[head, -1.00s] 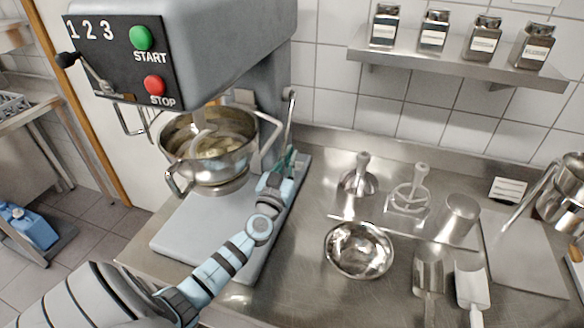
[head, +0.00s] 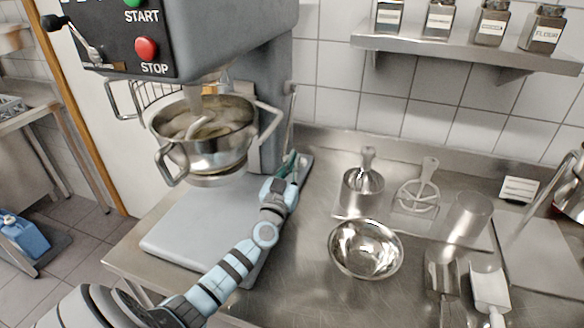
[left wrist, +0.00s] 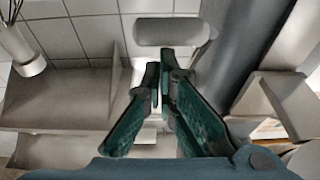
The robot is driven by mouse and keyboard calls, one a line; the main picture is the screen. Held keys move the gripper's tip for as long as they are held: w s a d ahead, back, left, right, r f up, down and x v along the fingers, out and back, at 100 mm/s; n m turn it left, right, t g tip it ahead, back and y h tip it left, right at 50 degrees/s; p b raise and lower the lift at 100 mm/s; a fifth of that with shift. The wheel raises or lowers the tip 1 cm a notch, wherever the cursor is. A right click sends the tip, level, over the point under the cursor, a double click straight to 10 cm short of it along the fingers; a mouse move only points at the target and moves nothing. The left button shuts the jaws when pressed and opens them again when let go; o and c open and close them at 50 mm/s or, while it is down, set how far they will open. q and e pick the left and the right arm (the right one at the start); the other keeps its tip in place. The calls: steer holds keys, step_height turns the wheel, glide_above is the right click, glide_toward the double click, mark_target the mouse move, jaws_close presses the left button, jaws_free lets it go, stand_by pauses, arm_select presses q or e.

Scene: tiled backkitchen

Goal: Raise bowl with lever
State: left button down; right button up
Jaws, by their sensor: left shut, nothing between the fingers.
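The steel mixing bowl (head: 211,152) hangs by its side handles under the grey mixer head (head: 235,35), above the mixer's base plate (head: 205,218). A thin metal lever (head: 290,112) stands on the mixer's right side, its pale knob at the top. My left gripper (head: 290,163) is beside the mixer column, below that knob. Its green fingers (left wrist: 160,90) are shut with nothing between them. In the left wrist view a grey rounded bar (left wrist: 170,31), apparently the lever's grip, lies beyond the fingertips and apart from them. My right gripper is out of view.
A shelf (head: 465,50) with jars is on the tiled wall. The base plate is bare.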

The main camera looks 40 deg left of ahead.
arm_select(q)
steer(key=shift+r, duration=0.2)
steer(key=s+d+p, duration=0.3)
steer(key=s+p, duration=0.3)
steer(key=s, duration=0.5)
steer(key=shift+d+r, duration=0.35)
steer(key=shift+r, duration=0.05)
